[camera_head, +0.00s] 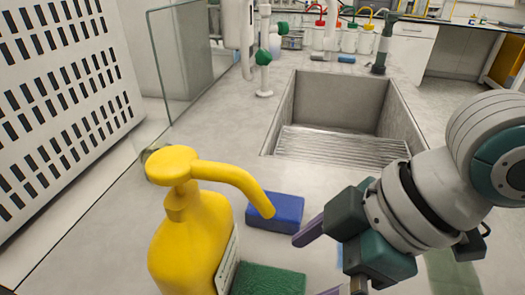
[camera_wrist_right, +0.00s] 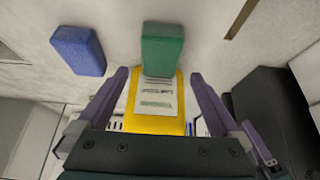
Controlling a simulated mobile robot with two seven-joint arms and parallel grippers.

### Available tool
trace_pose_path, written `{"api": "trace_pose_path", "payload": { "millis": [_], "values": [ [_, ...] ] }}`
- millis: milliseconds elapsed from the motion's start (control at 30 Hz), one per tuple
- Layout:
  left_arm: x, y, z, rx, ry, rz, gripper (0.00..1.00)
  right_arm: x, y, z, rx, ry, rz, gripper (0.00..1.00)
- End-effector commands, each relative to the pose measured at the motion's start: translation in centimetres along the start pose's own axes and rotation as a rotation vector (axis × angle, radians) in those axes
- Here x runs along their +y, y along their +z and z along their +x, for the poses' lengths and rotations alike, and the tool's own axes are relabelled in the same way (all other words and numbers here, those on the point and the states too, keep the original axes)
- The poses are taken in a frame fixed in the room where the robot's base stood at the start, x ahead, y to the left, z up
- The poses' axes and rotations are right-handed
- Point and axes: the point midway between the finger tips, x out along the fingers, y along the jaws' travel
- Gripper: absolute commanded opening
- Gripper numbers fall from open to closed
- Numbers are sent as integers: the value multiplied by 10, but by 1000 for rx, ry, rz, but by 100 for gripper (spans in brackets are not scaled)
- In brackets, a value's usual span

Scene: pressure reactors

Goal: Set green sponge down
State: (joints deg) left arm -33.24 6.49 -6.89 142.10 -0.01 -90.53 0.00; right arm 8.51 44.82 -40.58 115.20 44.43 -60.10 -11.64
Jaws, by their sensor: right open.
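The green sponge (camera_head: 268,281) rests on the counter at the bottom of the head view, just right of the yellow pump bottle (camera_head: 190,240). In the right wrist view the green sponge (camera_wrist_right: 162,50) appears just beyond the gap between my fingertips, with no finger closed on it. My right gripper (camera_head: 318,262) is open and empty, with its purple fingers to the right of the sponge. It also shows in the right wrist view (camera_wrist_right: 159,76) with its fingers spread. The lower part of the sponge is cut off in the head view. My left gripper is not in view.
A blue sponge (camera_head: 275,212) lies on the counter behind the green one. A sink (camera_head: 340,105) is sunk into the counter further back. A glass panel (camera_head: 185,60) and a white slotted rack (camera_head: 65,90) stand at left. Coloured-top bottles (camera_head: 348,38) are at the back.

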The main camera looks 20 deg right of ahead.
Motion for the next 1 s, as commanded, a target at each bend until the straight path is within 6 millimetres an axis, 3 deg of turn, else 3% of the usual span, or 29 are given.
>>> {"api": "trace_pose_path", "payload": {
  "millis": [33, 200, 400, 533, 667, 800, 900, 1000],
  "values": [
    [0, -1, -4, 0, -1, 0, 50, 0, 0, -13, -1, 2, -4, 100],
    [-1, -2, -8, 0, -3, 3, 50, 0, 0, -35, -1, 1, -1, 100],
    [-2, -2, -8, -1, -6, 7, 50, -22, -11, -35, 27, 9, 34, 100],
    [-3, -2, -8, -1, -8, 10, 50, -38, -12, -36, 34, 92, 191, 100],
    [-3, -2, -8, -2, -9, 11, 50, -40, 20, -48, -44, 215, 442, 100],
    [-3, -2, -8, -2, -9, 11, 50, -46, 64, -64, -162, 317, 659, 100],
    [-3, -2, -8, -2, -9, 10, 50, -49, 80, -71, -208, 350, 727, 100],
    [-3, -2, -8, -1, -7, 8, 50, -50, 84, -72, -218, 359, 738, 100]
  ]
}}
